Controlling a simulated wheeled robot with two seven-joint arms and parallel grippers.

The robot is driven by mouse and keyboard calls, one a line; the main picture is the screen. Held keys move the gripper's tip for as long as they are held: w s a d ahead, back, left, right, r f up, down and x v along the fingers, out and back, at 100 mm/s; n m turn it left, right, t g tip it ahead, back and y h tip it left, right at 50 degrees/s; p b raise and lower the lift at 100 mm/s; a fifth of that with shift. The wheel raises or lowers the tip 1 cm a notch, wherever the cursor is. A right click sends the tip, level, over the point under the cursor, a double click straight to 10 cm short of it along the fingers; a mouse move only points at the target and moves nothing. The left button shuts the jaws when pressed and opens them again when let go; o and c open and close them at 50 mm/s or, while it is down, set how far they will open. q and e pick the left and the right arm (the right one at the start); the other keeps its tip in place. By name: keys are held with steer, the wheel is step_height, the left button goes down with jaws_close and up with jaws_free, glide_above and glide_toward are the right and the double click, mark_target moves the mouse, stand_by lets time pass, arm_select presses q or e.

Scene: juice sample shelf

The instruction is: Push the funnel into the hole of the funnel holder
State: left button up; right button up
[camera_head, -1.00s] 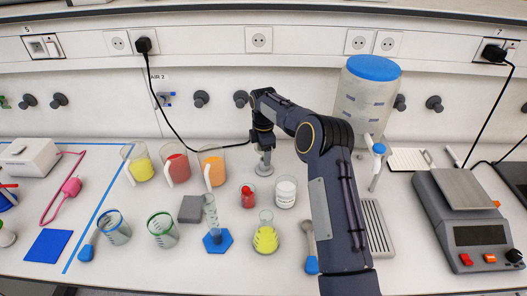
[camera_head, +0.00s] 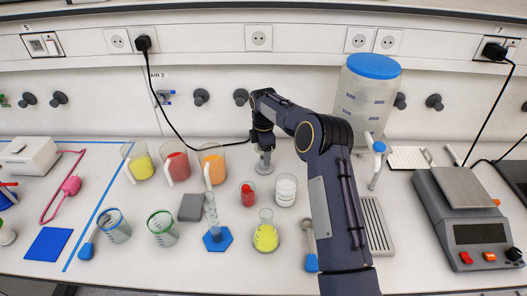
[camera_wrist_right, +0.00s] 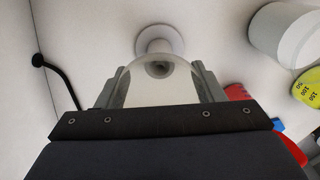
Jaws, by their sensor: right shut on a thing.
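My right gripper (camera_head: 264,146) points down near the back wall, at the middle of the bench. In the right wrist view, the right gripper (camera_wrist_right: 157,88) is shut on the clear funnel (camera_wrist_right: 155,72), whose rounded rim spans the space between the fingers. The funnel holder (camera_wrist_right: 160,37) shows as a pale round piece just beyond the funnel. My left gripper is not in view.
A beaker of orange juice (camera_head: 212,165) stands left of the gripper. A white jar (camera_head: 285,191) and a red jar (camera_head: 248,194) stand in front. A large blue-lidded tank (camera_head: 365,100) stands right, behind my arm. A black cable (camera_head: 180,126) hangs down the wall to the left.

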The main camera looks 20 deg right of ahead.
steer(key=shift+f, duration=0.4)
steer(key=o, duration=1.1)
